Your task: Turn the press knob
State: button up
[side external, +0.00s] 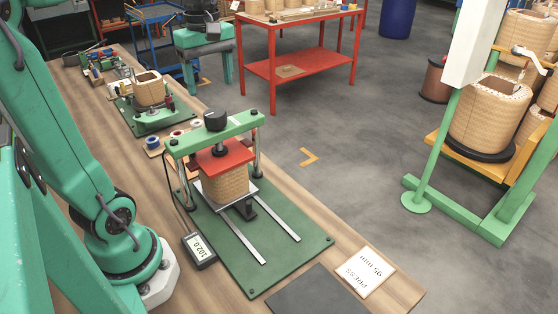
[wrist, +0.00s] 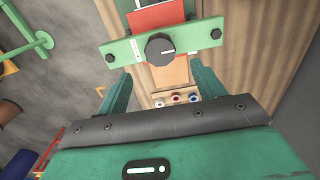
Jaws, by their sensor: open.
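The press knob (side external: 215,120) is a black round knob on top of the press's green crossbeam (side external: 240,124). It also shows in the wrist view (wrist: 159,47), with a white line pointing right. Below the crossbeam, a red plate (side external: 219,157) sits on a tan wound coil (side external: 225,186). My gripper (wrist: 161,70) is open and empty in the wrist view. Its two green fingers are spread, and the knob appears beyond the fingertips, between their lines. The gripper cannot be made out in the side external view.
The press stands on a green baseplate (side external: 294,256) with two rails. A gauge (side external: 200,250) reading about 102.0 lies beside it, and a white card (side external: 365,271) marked PRESS 95 mm lies at the right. Coloured spools (side external: 178,134) and another coil fixture (side external: 148,92) stand behind the press.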

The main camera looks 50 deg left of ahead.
aim_at(214, 112)
jog(key=shift+f, duration=0.1)
jog(key=shift+f, duration=3.8)
jog(key=shift+c, duration=0.2)
jog(key=c, duration=0.9)
